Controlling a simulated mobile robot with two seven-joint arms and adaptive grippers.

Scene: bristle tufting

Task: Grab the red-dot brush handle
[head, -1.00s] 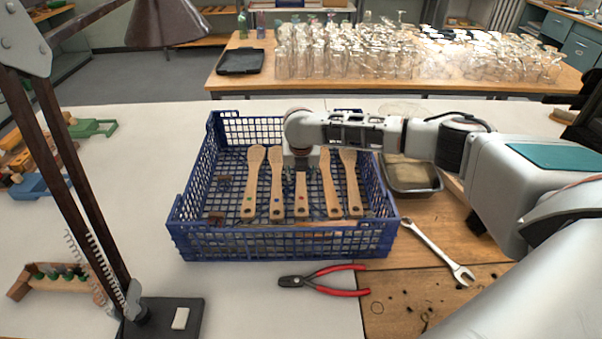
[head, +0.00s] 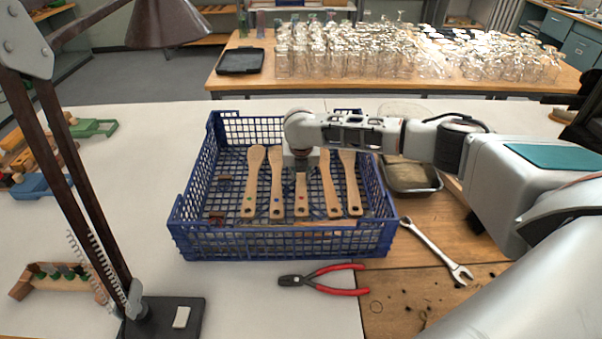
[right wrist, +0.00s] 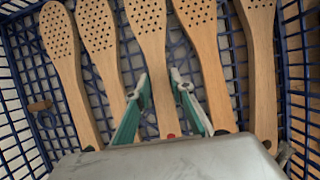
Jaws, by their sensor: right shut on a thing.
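The red-dot brush handle (head: 301,196) is the middle one of a row of wooden brush handles in the blue crate (head: 290,245). Its red dot is near its narrow end. In the right wrist view the red-dot handle (right wrist: 150,38) runs between the green-padded fingers, with its drilled head beyond them. My right gripper (right wrist: 162,88) is shut on this handle, low in the crate. In the head view my right gripper (head: 301,175) hides the handle's upper part. My left gripper is not in view.
Green-dot (head: 249,190) and purple-dot (head: 277,190) handles lie to the left, and two more (head: 330,190) to the right. Red pliers (head: 325,280) and a wrench (head: 437,250) lie outside the crate. A lamp (head: 85,180) stands at the left.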

